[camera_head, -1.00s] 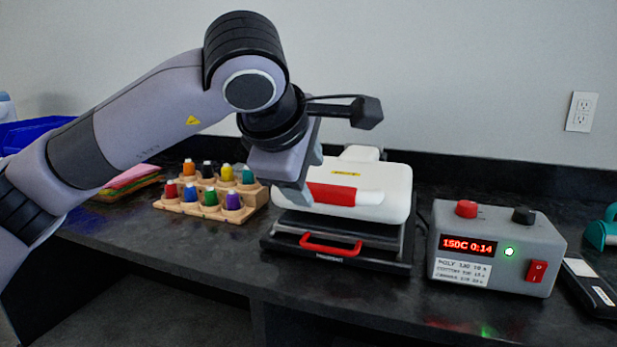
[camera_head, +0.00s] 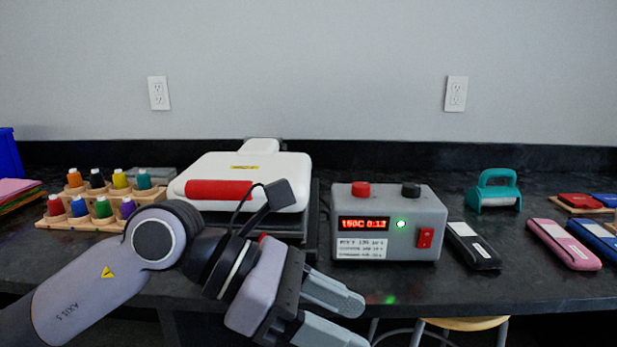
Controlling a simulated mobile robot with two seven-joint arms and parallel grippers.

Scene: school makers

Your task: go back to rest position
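My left gripper (camera_head: 350,322) hangs low in the picture, in front of the counter edge and below the control box. Its two fingers are spread apart with nothing between them. My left arm comes in from the lower left and partly covers the heat press. My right gripper is not in view. The white heat press (camera_head: 282,166) with a red handle grip (camera_head: 218,190) stands on the counter, apparently closed. The grey control box (camera_head: 385,240) beside it shows a red display (camera_head: 364,223) reading about 150C 0:13 and a lit green light (camera_head: 401,224).
Black (camera_head: 473,246), pink (camera_head: 563,244) and blue (camera_head: 598,240) cases lie right, with a teal-handled tool (camera_head: 494,190) behind. A stool (camera_head: 463,323) stands below the counter's front edge.

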